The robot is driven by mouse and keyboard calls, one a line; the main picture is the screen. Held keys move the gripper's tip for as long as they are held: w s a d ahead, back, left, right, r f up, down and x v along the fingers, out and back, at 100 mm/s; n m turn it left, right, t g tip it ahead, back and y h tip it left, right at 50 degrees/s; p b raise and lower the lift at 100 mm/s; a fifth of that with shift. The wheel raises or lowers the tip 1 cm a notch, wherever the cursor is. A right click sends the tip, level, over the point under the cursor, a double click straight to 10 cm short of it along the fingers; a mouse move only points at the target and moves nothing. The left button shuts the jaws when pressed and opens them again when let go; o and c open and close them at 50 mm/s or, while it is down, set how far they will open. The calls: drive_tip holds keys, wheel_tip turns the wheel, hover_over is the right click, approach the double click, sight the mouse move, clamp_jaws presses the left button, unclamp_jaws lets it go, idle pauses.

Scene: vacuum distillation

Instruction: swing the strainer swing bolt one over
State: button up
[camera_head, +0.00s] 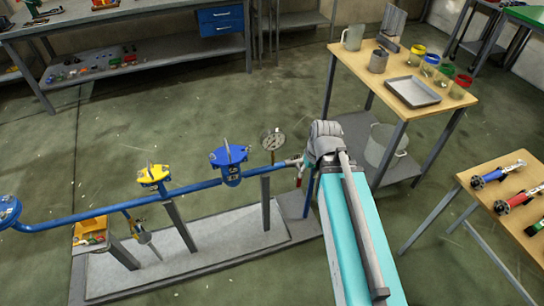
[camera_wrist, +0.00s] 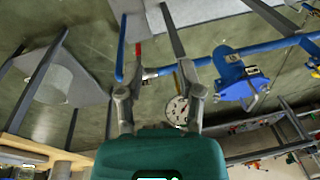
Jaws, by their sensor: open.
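The blue strainer (camera_head: 231,165) stands on the blue pipe, with a flat blue top and small bolt parts. The strainer also shows in the wrist view (camera_wrist: 236,78), right of my gripper (camera_wrist: 158,78). My gripper is open, with nothing between its fingers, and is apart from the strainer. In the head view my arm hides most of the gripper.
A pressure gauge (camera_head: 272,141) rises from the pipe between the strainer and my arm. A yellow fitting (camera_head: 153,176) sits on the pipe further left. A wooden table (camera_head: 350,66) with jars and a tray (camera_head: 412,92) stands behind right. Another table (camera_head: 470,192) holds tools.

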drive_tip(key=shift+s+d+f+m+g+h, duration=0.15)
drive_tip(key=shift+s+d+m+g+h, duration=0.45)
drive_tip(key=shift+s+d, duration=0.55)
